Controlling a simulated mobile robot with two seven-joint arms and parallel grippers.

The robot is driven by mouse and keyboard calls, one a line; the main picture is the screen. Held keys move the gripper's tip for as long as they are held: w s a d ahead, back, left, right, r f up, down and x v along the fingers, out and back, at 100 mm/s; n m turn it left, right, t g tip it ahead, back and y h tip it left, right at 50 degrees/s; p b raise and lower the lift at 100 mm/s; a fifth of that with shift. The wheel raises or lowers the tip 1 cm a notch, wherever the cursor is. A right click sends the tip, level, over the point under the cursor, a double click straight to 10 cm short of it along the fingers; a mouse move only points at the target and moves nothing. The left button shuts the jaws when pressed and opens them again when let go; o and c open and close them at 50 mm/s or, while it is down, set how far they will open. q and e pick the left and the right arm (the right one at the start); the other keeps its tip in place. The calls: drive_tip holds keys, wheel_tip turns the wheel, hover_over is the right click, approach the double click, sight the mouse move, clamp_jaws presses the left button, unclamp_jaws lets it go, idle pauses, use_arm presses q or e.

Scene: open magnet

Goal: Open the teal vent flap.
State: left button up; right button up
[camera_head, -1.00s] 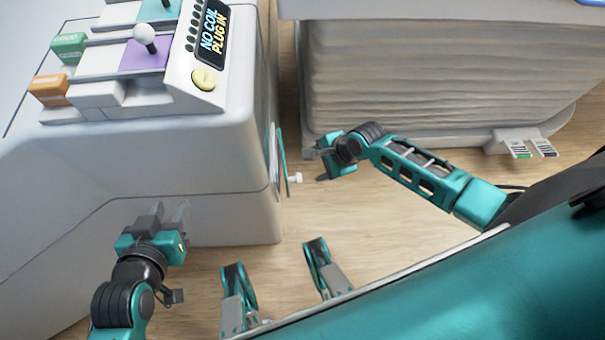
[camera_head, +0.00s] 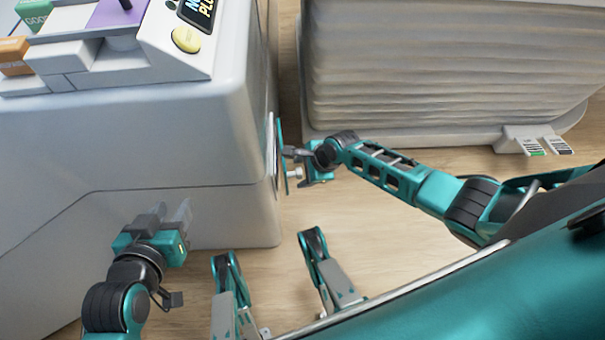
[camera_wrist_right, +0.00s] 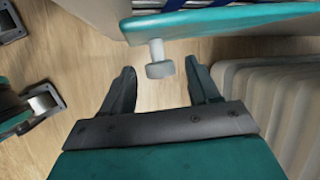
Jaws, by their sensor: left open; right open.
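The teal vent flap (camera_head: 282,150) is on the right side of the white console (camera_head: 200,140), seen nearly edge-on in the head view. A pale knob (camera_head: 295,172) sticks out from it. In the right wrist view the flap (camera_wrist_right: 235,22) crosses the top, and its knob (camera_wrist_right: 159,62) points down between the fingertips. My right gripper (camera_head: 290,163) is open around the knob's end, with gaps on both sides; it also shows in the right wrist view (camera_wrist_right: 162,82). My left gripper (camera_head: 167,213) is open and empty in front of the console, at lower left.
A grey ribbed unit (camera_head: 450,70) stands behind my right arm, with a small labelled foot pedal (camera_head: 537,141) at its base. The console top carries coloured blocks and a yellow button (camera_head: 187,39).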

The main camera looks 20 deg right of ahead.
drive_tip(key=shift+w+a+f, duration=0.1)
drive_tip(key=shift+f, duration=0.1)
drive_tip(key=shift+c, duration=0.4)
clamp_jaws()
